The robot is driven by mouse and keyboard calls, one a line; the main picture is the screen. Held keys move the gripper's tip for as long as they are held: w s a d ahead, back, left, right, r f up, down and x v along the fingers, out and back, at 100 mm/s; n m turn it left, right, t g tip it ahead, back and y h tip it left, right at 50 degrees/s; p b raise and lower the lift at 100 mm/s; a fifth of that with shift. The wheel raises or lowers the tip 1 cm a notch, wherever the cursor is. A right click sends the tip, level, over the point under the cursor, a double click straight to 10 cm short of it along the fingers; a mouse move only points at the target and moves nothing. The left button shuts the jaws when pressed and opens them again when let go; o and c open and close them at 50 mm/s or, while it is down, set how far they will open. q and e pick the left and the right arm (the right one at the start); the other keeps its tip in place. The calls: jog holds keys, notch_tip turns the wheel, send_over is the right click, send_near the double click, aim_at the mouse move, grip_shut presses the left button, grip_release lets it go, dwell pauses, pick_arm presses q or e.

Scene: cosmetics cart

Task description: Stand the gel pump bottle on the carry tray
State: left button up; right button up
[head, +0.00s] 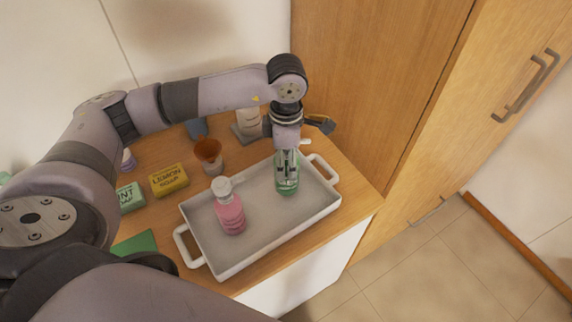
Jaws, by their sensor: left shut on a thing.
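The gel pump bottle (287,186), clear green, is upright over the far right part of the carry tray. My left gripper (287,158) comes down on it from above and is shut on it, hiding most of its top. A bit of white pump nozzle shows to the right of the gripper. The white carry tray (262,236) has a raised rim and a handle at each end. I cannot tell whether the bottle's base touches the tray floor. My right gripper is not in view.
A pink bottle with a white cap (229,207) stands in the tray's left half. Beyond the tray are an orange-brown cup (208,153), a yellow lemon soap box (169,180), a green soap box (130,197) and a white bottle (247,122). A tall wooden cabinet (365,80) rises behind.

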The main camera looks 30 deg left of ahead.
pick_arm(q)
notch_tip(320, 180, down, 3)
jog(key=shift+f+p, duration=0.2)
jog(key=shift+p, duration=0.3)
jog(key=shift+f, duration=0.15)
jog(key=shift+f, duration=0.1)
jog(key=shift+f+b, duration=0.1)
jog(key=shift+b, duration=0.2)
jog(key=o, duration=1.4)
